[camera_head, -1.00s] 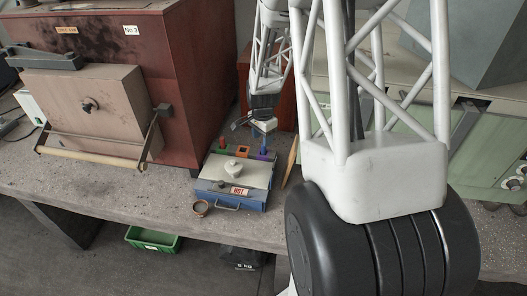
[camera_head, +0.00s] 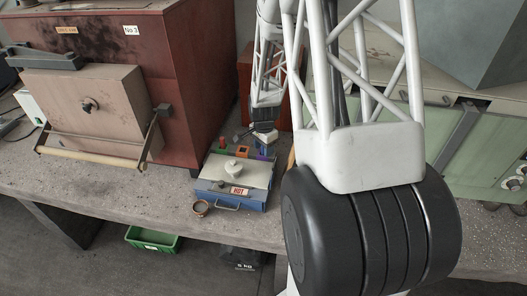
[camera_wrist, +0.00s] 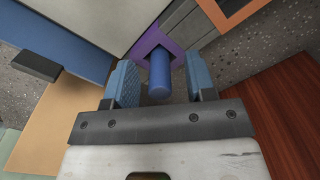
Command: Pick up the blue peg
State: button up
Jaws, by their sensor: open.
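The blue peg (camera_wrist: 159,76) stands in a purple square holder (camera_wrist: 152,38) in the wrist view, with its round end towards the camera. My gripper (camera_wrist: 160,84) is open, with one blue ridged finger to each side of the peg and gaps between peg and fingers. In the head view my gripper (camera_head: 264,131) is small and hangs at the back right corner of the box with the HOT label. The peg (camera_head: 262,149) shows there only as a small blue bit below the gripper, above the purple holder (camera_head: 262,157).
A blue box with a pale lid and HOT label (camera_head: 238,191) stands beside the peg. A red peg (camera_head: 222,142) and an orange square holder (camera_head: 243,152) are left of it. A ring (camera_head: 201,207) lies in front. A large red furnace (camera_head: 180,90) rises at left.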

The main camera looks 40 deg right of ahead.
dwell(0.4)
grip_shut()
jog(key=shift+r, duration=0.2)
jog(key=shift+r, duration=4.85)
jog(key=w+a+f, duration=0.1)
jog(key=w+a, duration=0.4)
jog(key=shift+w+a+f, duration=0.2)
jog(key=shift+w+a, duration=0.05)
jog(key=shift+w, duration=0.15)
